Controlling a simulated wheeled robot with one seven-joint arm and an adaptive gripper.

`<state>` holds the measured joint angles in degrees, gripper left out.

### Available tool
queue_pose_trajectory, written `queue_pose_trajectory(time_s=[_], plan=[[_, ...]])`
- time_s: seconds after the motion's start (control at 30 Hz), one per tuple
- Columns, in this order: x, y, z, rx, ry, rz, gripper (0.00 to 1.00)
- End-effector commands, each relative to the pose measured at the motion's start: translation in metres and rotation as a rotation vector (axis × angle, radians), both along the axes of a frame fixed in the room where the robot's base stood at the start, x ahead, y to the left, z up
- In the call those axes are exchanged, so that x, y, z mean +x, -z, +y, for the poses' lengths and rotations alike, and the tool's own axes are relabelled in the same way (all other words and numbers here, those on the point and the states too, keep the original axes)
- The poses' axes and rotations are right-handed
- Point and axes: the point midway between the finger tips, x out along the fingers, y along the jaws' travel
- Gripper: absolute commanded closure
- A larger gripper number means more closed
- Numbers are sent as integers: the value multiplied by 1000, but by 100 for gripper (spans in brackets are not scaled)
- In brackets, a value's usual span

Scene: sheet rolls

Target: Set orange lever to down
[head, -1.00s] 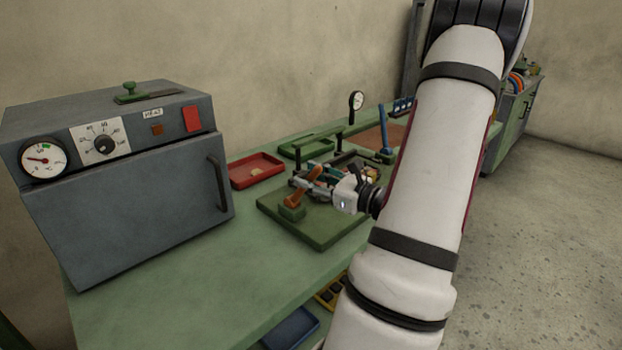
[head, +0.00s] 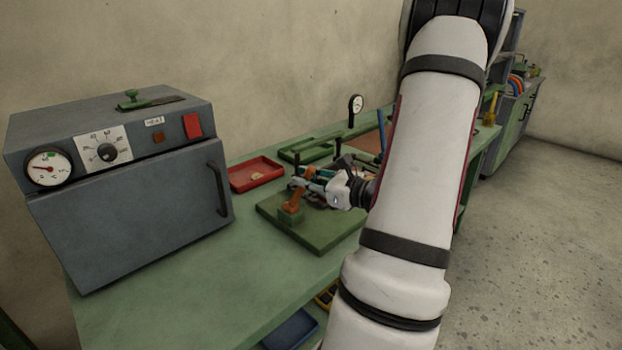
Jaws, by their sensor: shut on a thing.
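The orange lever (head: 293,202) stands on a small green block at the left part of a green base plate (head: 315,236) on the bench. The lever is near upright, leaning slightly right. My gripper (head: 301,184) comes in from the right and is shut on the lever's upper end. The fingers partly hide the lever's top and the parts behind it.
A grey oven (head: 130,190) with a dial and gauge stands on the left of the bench. A red tray (head: 256,186) and a green tray (head: 306,153) lie behind the plate. A gauge (head: 355,104) stands further back. The front bench strip is clear.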

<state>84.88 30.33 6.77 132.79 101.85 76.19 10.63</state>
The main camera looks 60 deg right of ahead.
Motion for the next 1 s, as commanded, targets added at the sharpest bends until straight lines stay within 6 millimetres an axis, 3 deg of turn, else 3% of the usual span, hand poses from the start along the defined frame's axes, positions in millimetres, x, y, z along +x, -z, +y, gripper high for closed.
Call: queue_pose_trajectory(time_s=[0.3, 1.0], plan=[[32, -20, -6, 58, -8, 263, 100], [85, -16, -20, 161, -4, 683, 100]])
